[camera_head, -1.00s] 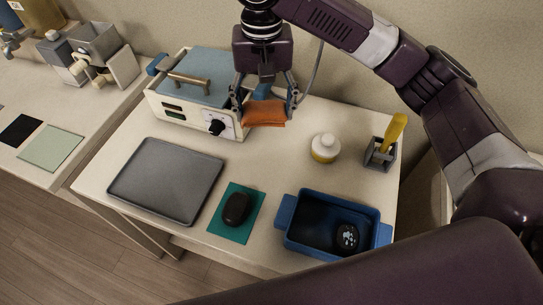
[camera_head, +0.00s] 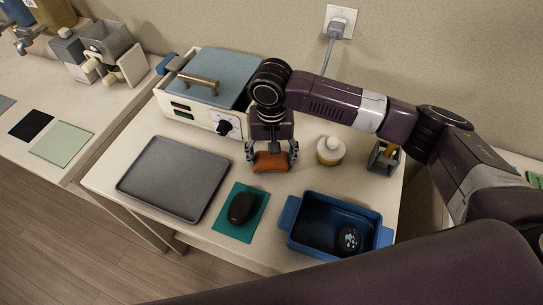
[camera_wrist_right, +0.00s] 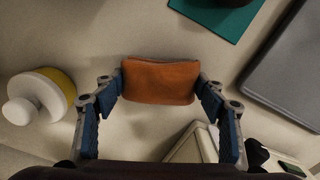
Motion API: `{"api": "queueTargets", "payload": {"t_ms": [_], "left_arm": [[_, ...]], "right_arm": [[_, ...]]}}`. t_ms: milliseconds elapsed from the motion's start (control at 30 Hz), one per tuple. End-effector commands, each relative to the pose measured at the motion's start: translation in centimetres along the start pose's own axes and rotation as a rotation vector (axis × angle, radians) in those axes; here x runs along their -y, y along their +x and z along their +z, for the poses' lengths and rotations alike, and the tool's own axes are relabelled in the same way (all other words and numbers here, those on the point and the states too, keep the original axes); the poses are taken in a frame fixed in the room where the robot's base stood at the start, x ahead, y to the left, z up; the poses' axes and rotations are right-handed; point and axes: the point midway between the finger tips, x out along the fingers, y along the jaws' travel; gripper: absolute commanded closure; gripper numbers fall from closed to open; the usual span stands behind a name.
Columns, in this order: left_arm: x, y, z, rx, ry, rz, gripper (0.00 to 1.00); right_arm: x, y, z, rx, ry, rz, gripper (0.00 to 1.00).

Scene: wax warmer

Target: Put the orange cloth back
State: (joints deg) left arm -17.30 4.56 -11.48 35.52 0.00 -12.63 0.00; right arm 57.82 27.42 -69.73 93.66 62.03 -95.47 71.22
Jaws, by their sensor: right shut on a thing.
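The orange cloth (camera_head: 271,162) is a small folded pad. My right gripper (camera_head: 272,158) is shut on it, with a finger at each side, in front of the wax warmer's right side. In the right wrist view the cloth (camera_wrist_right: 160,82) sits between the blue-padded fingertips (camera_wrist_right: 163,88). I cannot tell whether the cloth touches the table or hangs just above it. The wax warmer (camera_head: 207,75) is a white box with a blue lid, a wooden handle and a black knob. My left gripper is not in view.
A white and yellow bottle (camera_head: 330,150) stands right of the cloth, near a grey holder (camera_head: 384,157). A blue bin (camera_head: 300,238) holds a dark round item. A dark object (camera_head: 242,207) lies on a green mat (camera_head: 228,224). A grey tray (camera_head: 150,195) lies at left. Bare table surrounds the cloth.

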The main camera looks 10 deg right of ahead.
Motion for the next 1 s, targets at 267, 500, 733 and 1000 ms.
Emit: {"api": "queueTargets", "payload": {"t_ms": [267, 500, 733, 1000], "left_arm": [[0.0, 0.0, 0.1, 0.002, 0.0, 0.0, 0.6], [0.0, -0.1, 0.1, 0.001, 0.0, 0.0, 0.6], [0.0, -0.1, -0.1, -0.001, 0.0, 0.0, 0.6], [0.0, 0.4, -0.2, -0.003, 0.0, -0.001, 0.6]], "right_arm": [[0.1, 0.2, 0.0, -0.001, 0.0, -0.001, 0.55], [0.1, 0.4, 0.0, -0.001, 0.0, -0.001, 0.21], [0.0, 0.4, 0.0, -0.001, 0.0, -0.001, 0.18], [0.1, -1.2, -0.1, -0.004, -0.001, -0.004, 0.18]]}}
